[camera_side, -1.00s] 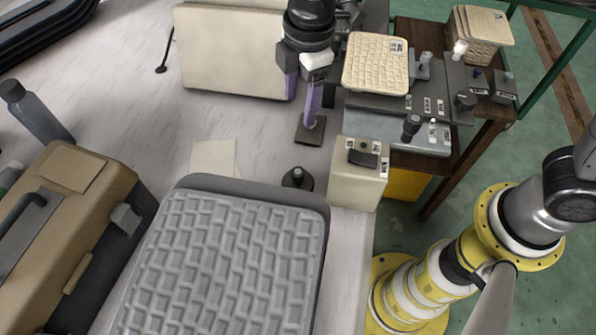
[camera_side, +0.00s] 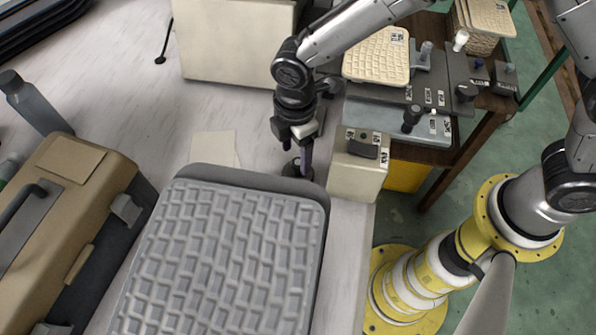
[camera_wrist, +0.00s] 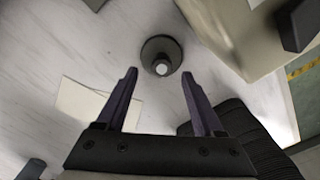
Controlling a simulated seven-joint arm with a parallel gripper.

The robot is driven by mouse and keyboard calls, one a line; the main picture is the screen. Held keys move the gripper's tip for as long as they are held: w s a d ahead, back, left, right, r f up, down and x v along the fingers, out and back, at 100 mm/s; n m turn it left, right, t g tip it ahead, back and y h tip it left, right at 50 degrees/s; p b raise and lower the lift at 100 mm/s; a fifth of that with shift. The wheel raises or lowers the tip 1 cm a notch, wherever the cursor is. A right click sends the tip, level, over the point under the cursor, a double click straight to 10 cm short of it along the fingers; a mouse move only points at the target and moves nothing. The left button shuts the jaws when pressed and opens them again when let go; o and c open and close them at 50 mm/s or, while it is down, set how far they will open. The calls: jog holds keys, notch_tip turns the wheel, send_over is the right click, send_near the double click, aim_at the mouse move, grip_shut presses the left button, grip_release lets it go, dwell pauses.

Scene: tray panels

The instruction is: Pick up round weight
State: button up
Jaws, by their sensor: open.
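The round weight (camera_wrist: 161,55) is a dark disc with a pale-topped knob. It stands on the white table in the wrist view, just beyond and between my fingertips. In the side view the weight (camera_side: 291,169) is partly hidden behind my gripper (camera_side: 302,160), which is pointed down over it. In the wrist view my gripper (camera_wrist: 158,75) is open, with its two purple fingers apart and nothing between them. I cannot tell from the side view whether a finger touches the weight.
A grey waffle-patterned tray (camera_side: 230,260) lies close in front of the weight. A cream box (camera_side: 356,170) with a black handle stands close to its right. A paper sheet (camera_side: 214,148) lies to the left. A brown case (camera_side: 60,220) stands further left.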

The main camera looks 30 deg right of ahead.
aim_at(297, 162)
notch_tip(297, 162, down, 4)
jog(key=shift+s+d, duration=0.1)
jog(key=shift+d, duration=0.05)
grip_shut()
dwell(0.3)
jog(key=shift+r, duration=0.1)
dwell(1.0)
